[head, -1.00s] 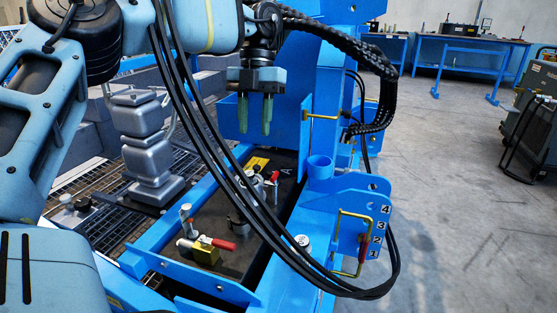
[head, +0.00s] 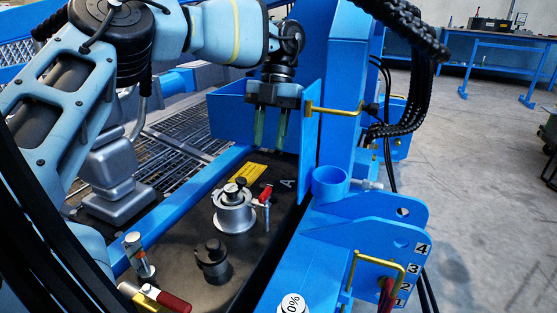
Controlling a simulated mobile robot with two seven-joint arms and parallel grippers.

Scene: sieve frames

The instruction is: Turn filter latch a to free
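A small latch with a red handle (head: 265,194) stands on the right side of a silver round filter housing (head: 234,214) with a black knob on top. A white letter A is on the dark panel (head: 238,262) just behind it. I take this to be filter latch a; its exact turn angle is hard to read. My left gripper (head: 270,142) points down above and behind the latch. Its two green fingers are apart with nothing between them, and they do not touch the latch. My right gripper is not in view.
A blue upright plate (head: 311,120) with a yellow handle stands close right of my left gripper. A black cap (head: 212,262), a silver post (head: 138,254) and a red-handled lever (head: 173,302) stand nearer on the panel. A blue cup (head: 330,186) is at right.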

